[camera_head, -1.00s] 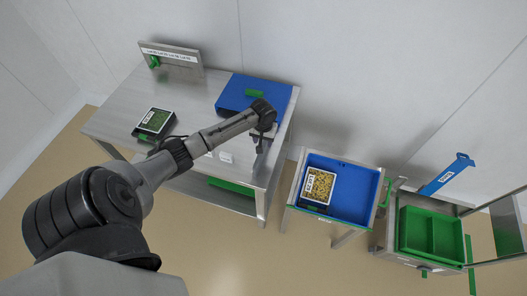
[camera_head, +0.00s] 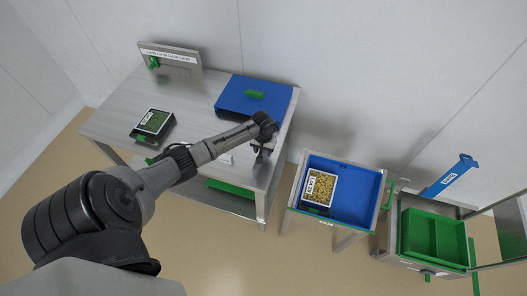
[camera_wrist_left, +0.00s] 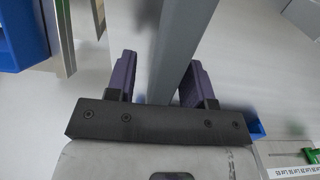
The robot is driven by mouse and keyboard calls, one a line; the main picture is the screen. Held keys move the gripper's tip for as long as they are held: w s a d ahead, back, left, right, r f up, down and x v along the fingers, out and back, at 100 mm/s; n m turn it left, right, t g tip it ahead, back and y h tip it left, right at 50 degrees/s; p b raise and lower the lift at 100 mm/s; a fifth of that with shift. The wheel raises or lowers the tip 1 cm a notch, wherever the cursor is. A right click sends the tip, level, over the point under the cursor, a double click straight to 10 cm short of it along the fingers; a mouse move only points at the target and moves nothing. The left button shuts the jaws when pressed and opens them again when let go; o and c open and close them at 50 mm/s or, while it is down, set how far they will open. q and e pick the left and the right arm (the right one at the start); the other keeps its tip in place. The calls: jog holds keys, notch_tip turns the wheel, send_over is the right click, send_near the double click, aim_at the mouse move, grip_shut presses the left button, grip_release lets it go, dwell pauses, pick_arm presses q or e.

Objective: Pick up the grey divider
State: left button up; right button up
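My left gripper (camera_head: 262,158) is over the right part of the steel table, in front of the blue block. In the left wrist view its two purple fingers (camera_wrist_left: 160,82) stand apart. A long, flat grey bar (camera_wrist_left: 183,45) runs up the picture between them. It may be the grey divider, but I cannot tell for sure. A gap shows between the left finger and the bar, and no grip on it is visible. In the head view the arm and gripper cover the spot, and no divider shows clearly. My right gripper is out of view.
The steel table (camera_head: 117,105) carries a blue block (camera_head: 232,97) with a green handle and a dark tray of green food (camera_head: 153,122). Right of it stand a blue bin (camera_head: 358,203) holding a food tray and a machine with a green two-pocket insert (camera_head: 452,240).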

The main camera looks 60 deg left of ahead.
pick_arm(q)
grip_shut()
dwell(0.3)
jog(key=shift+r, duration=0.1)
notch_tip(320, 180, up, 4)
jog(key=shift+r+p, duration=0.1)
jog(key=shift+p, duration=0.75)
jog(key=w+d+r, duration=0.6)
jog(key=w, duration=0.4)
jog(key=shift+r+p, duration=0.3)
jog(key=shift+r, duration=0.05)
